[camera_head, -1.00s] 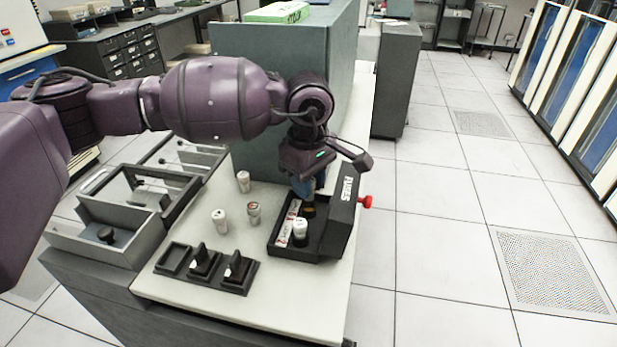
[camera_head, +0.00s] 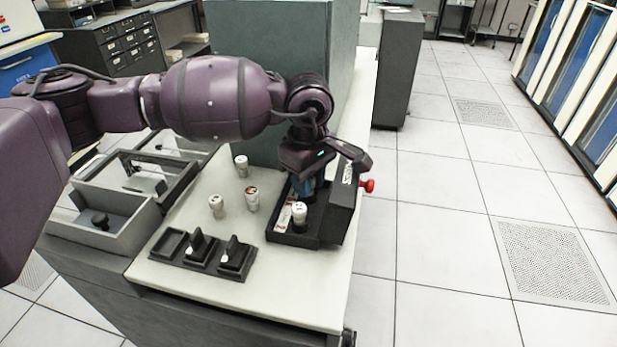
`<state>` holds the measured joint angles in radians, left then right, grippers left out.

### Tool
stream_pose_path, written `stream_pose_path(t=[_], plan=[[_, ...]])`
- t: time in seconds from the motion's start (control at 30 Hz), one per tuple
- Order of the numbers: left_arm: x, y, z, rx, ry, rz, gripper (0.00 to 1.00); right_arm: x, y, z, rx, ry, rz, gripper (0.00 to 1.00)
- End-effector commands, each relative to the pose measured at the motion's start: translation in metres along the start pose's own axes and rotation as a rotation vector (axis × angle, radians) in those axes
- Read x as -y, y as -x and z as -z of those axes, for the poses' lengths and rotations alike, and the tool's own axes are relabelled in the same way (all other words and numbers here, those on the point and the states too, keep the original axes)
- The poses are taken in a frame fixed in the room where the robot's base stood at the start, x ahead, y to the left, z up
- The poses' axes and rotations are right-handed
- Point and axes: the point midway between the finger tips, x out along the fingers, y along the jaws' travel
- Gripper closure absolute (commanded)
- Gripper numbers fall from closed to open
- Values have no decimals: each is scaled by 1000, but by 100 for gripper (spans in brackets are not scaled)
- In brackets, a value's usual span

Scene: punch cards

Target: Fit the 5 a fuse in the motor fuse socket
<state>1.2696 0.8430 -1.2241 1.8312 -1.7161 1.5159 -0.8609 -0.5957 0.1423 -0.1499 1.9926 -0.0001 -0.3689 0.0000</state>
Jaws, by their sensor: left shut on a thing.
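The black fuse box (camera_head: 318,241) stands at the table's right edge, its raised lid side at the right. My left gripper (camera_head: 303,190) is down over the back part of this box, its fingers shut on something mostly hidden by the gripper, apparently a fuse. A white fuse (camera_head: 300,213) stands upright in the box just in front of the gripper. Three loose fuses stand on the table left of the box: one at the back (camera_head: 241,166), one in front left (camera_head: 216,206) and one with a reddish top (camera_head: 252,199). Their ratings and the socket labels are too small to read. My right gripper is not in view.
A black panel with two upright switches (camera_head: 203,252) lies at the table's front. Grey open-topped cases (camera_head: 103,235) stand at the left. A red knob (camera_head: 368,186) sticks out right of the box. A tall grey-green cabinet (camera_head: 268,80) stands behind.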

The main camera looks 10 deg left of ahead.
Motion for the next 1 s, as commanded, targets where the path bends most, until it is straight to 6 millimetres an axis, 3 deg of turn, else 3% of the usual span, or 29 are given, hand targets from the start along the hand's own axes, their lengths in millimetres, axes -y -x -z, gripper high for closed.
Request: stream_pose_path(t=[0.2, 0.23, 0.4, 0.77, 1.0], plan=[[0, 0, 0, 0, 0, 0, 97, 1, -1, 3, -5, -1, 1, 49], [0, 0, 0, 0, 0, 0, 71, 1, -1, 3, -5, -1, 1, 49], [0, 0, 0, 0, 0, 0, 45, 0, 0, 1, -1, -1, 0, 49], [0, 4, 0, 0, 0, 0, 44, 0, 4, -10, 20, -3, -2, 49], [0, 38, 0, -1, -1, -4, 44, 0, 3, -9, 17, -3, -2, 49]])
